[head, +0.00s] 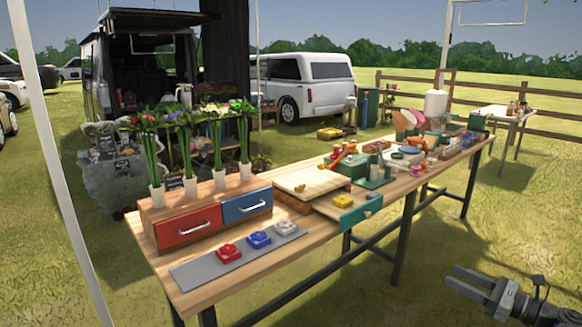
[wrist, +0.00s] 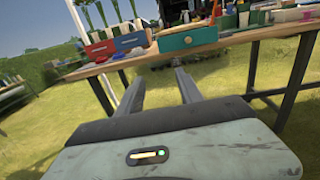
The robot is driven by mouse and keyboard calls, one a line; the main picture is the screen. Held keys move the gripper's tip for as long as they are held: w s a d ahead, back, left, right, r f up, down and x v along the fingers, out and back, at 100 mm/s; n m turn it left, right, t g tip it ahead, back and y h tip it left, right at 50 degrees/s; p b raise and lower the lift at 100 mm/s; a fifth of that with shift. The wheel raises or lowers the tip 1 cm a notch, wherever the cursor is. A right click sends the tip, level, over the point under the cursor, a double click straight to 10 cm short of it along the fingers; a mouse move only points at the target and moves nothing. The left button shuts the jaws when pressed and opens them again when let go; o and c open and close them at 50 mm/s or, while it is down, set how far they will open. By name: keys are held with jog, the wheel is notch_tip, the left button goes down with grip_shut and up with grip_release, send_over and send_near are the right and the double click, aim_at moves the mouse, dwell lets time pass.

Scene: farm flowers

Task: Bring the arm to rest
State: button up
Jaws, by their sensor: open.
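My gripper (head: 468,282) is at the lower right of the head view, out over the grass in front of the long wooden table (head: 195,290). Its two fingers are apart with nothing between them. In the wrist view the two fingers (wrist: 158,88) point toward the table's front edge, and a gap shows between them. The gripper is clear of the table and touches nothing that I can see.
On the table stand a chest with a red drawer (head: 188,226) and a blue drawer (head: 247,206), potted flowers, a grey strip (head: 200,270) with coloured blocks, and a teal drawer (head: 358,215). A table leg (head: 403,240) stands left of my gripper. Open grass surrounds it.

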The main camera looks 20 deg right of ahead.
jog(key=w+a+f+n+g+y, duration=0.2)
jog(key=w+a+n+g+y, duration=0.2)
jog(key=w+a, duration=0.9)
jog(key=w+a+f+n+g+y, duration=0.3)
jog(key=w+a, duration=0.5)
jog(key=a, duration=0.8)
jog(key=s+a+f+n+g+h, duration=0.1)
jog(key=a+f+n+g+h, duration=0.35)
jog(key=a, duration=0.95)
jog(key=a+f+n+g+h, duration=0.2)
jog(key=a+f+n+g, duration=0.4)
jog(key=a+f+n, duration=0.6)
jog(key=d+f+n+h, duration=0.2)
jog(key=d+n+h, duration=0.5)
notch_tip(320, 180, up, 26)
jog(key=n+p, duration=0.1)
jog(key=p, duration=2.5)
jog(key=shift+s+a, duration=0.15)
jog(key=shift+s, duration=0.05)
